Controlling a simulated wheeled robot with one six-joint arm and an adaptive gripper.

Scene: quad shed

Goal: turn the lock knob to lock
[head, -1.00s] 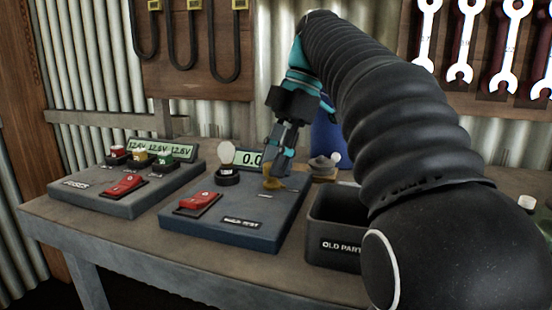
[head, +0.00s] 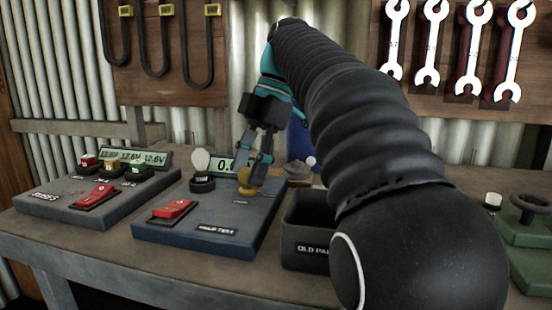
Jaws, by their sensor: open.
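A small brass-yellow knob (head: 247,188) sits on the blue-grey lamp test board (head: 213,244), near its back right. I cannot tell for sure that it is the lock knob, and no lock marking on it is legible. My gripper (head: 257,172) points down at this knob from above and behind. It is open, with its fingers close over or beside the knob; contact cannot be made out. The fingers hide part of the knob and of the display behind.
The board carries a red switch (head: 172,209) and an unlit bulb (head: 201,166). A fuse board (head: 60,200) stands left. A dark "OLD PARTS" bin (head: 305,230) is close on the right. A green unit with a black handwheel (head: 530,207) stands far right.

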